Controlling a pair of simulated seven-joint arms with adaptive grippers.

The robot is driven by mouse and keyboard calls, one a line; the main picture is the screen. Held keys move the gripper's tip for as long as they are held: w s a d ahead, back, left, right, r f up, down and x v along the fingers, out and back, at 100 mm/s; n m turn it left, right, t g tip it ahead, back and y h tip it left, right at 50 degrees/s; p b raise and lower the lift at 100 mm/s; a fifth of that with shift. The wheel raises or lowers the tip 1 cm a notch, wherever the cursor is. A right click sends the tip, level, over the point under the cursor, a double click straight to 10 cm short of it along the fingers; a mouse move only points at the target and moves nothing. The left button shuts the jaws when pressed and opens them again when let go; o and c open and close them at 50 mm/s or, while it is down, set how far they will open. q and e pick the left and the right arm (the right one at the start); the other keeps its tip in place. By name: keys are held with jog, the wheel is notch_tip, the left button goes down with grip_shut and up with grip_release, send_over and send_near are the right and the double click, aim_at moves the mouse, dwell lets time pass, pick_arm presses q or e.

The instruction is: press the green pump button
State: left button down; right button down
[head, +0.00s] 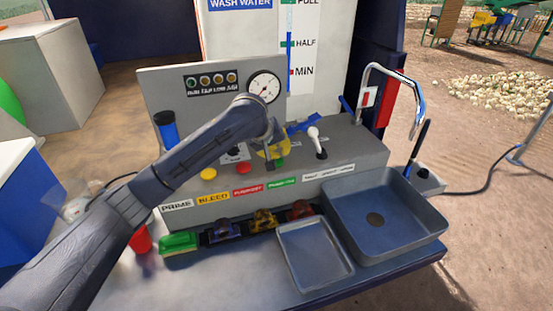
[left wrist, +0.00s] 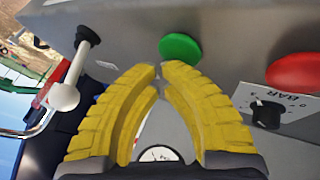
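The green pump button (head: 280,162) is a round cap on the grey control panel, partly hidden behind my left gripper in the head view. My left gripper (head: 274,154) has yellow ribbed fingers, which also show in the left wrist view (left wrist: 160,70). Their tips meet with nothing between them. The tips are close to the button; I cannot tell whether they touch it. My right gripper is not in view.
A red button (head: 243,167) and a yellow button (head: 208,173) lie left of the green one. A white-knobbed lever (head: 315,136) stands to its right. A pressure gauge (head: 264,87) is behind. A grey sink (head: 385,218) and tray (head: 313,254) are in front.

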pick_arm(q)
jog(key=shift+f, duration=0.25)
jog(key=shift+r, duration=0.15)
dwell(0.3)
jog(key=shift+r, duration=0.95)
jog(key=shift+r, duration=2.5)
